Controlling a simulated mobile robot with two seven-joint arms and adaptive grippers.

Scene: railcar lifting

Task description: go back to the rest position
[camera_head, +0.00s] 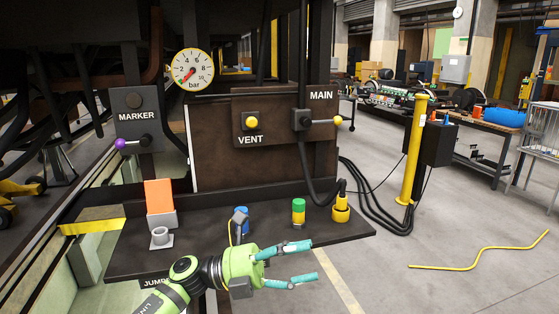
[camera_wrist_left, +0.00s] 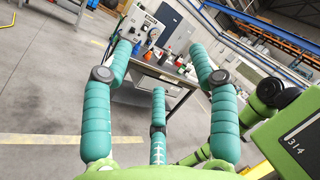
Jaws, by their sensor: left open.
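My left gripper (camera_head: 305,261) has green and teal fingers and reaches in from the bottom of the head view, in front of the dark shelf (camera_head: 205,250). Its fingers point right, spread apart, with nothing between them. In the left wrist view, the gripper's teal fingers (camera_wrist_left: 160,62) are also spread and empty. They point toward a distant workbench (camera_wrist_left: 150,84) across open floor. My right gripper is not in view.
Above the shelf is a panel with a VENT button (camera_head: 252,122), a MAIN lever (camera_head: 325,122), a MARKER lever (camera_head: 135,142) and a gauge (camera_head: 192,69). The shelf holds an orange block (camera_head: 159,196) and green-topped cylinder (camera_head: 298,211).

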